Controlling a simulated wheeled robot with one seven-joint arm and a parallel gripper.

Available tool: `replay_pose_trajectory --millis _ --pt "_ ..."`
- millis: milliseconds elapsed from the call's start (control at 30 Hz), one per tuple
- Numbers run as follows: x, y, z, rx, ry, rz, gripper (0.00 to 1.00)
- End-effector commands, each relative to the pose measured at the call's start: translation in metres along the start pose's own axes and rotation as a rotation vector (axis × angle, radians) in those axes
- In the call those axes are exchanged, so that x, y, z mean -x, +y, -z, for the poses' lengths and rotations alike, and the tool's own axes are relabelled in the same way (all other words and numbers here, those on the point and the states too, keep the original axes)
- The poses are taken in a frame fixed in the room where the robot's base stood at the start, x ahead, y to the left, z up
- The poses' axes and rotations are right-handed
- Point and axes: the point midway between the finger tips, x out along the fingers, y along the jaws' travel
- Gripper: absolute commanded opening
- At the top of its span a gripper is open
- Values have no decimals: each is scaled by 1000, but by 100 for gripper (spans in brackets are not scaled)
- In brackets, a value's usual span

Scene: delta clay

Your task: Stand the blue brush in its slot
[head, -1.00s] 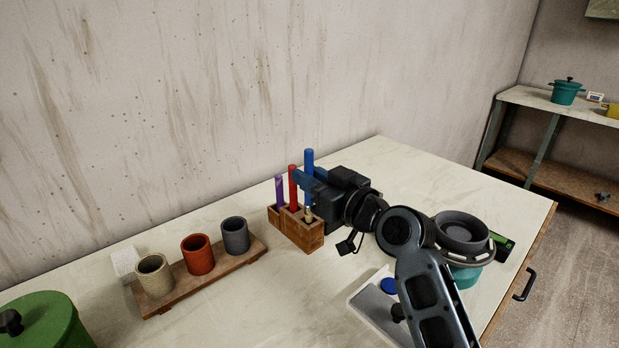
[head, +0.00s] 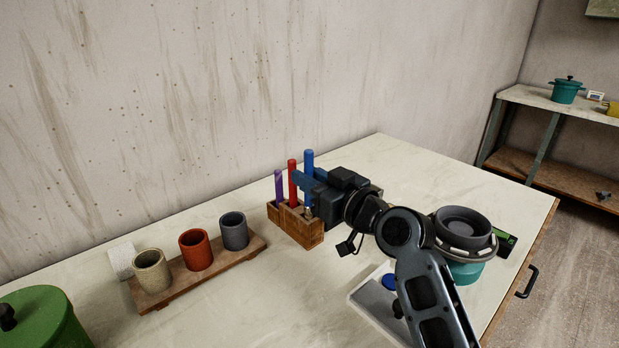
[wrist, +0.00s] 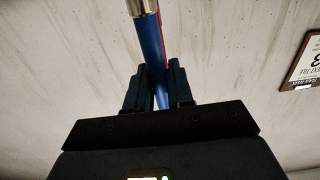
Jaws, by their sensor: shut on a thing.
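The blue brush (head: 309,160) stands about upright at the right end of the wooden holder (head: 304,232). My gripper (head: 311,181) is shut on it from the right. In the wrist view the brush's blue handle (wrist: 152,45) runs between the fingers (wrist: 156,88), with a metal collar at the picture's top edge. In the head view a pale tip shows below the fingers at the holder's right slot. I cannot tell how deep it sits. A red brush (head: 292,180) and a purple brush (head: 279,188) stand in the other slots.
A wooden rack (head: 216,268) with three cups stands left of the holder. A white block (head: 121,260) and a green pot (head: 45,325) are farther left. A teal-based wheel (head: 464,240) and a pale tray (head: 367,298) lie near my arm. The wall is behind.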

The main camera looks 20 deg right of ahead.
Motion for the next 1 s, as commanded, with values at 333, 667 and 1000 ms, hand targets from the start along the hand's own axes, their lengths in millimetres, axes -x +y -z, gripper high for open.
replay_pose_trajectory --millis 333,667,1000 --pt "0 0 -9 0 0 0 0" --pt "0 0 -18 -1 -2 0 0" --pt "0 -1 -31 -4 -8 2 0"
